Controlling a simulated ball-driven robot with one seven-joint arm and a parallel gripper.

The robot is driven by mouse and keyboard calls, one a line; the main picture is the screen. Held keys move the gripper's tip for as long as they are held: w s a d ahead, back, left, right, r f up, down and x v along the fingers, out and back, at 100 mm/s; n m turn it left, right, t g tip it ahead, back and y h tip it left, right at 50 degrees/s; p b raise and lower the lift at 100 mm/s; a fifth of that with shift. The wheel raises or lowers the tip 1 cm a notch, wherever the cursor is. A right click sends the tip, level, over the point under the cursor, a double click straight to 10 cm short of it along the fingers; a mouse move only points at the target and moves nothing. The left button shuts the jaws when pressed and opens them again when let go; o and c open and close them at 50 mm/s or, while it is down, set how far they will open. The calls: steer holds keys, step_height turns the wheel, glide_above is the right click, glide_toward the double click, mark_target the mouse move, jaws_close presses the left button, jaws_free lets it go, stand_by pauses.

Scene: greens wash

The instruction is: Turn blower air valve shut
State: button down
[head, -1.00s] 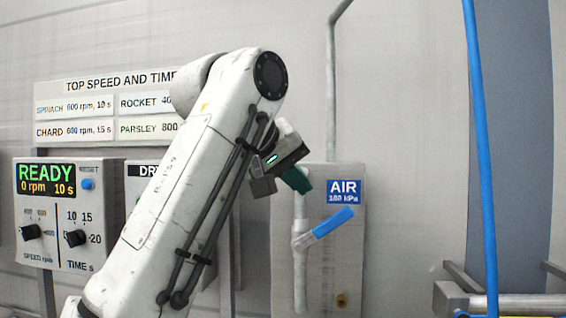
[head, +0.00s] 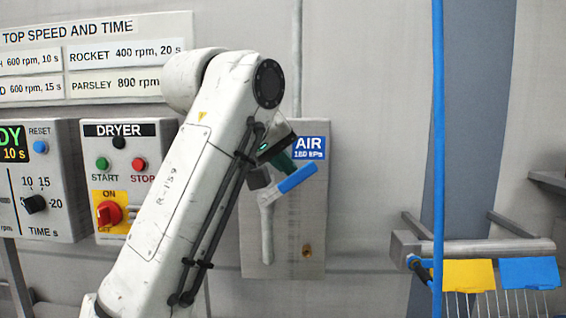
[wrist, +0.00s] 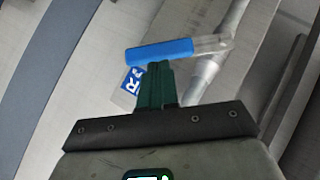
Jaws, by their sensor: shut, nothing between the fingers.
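The air valve's blue lever (head: 297,179) slants up to the right from the grey pipe (head: 267,235) on the wall panel, under the blue AIR sign (head: 310,148). The lever lies at an angle across the pipe's line. My gripper (head: 283,163) is at the lever's upper left side in the head view, its green fingers shut and empty. In the wrist view the lever (wrist: 160,51) crosses just beyond the fingertips (wrist: 157,65), which are touching it or very close; I cannot tell which.
A dryer box (head: 130,170) with a red knob and buttons is left of my arm. A blue hose (head: 438,130) hangs at the right, near a rack (head: 480,248) with yellow and blue tags. The wall between panel and hose is clear.

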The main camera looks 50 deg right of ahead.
mark_target(302, 179)
steer(key=shift+s+d+f+m+t+y+b, duration=0.25)
steer(key=shift+s+f+t+y+b, duration=0.15)
steer(key=shift+b, duration=0.85)
steer(key=shift+s+d+f+m+t+y+b, duration=0.25)
steer(key=shift+f+y+b, duration=0.2)
steer(key=shift+b, duration=0.75)
steer(key=s+f+m+t+y+b, duration=0.1)
steer(key=b, duration=0.2)
steer(key=shift+s+d+f+t, duration=0.1)
steer(key=shift+d+t, duration=0.25)
steer(key=shift+d, duration=0.05)
steer(key=shift+s+d+f+b, duration=0.15)
steer(key=shift+s+f+b, duration=0.1)
steer(key=shift+b, duration=0.15)
steer(key=shift+d, duration=0.1)
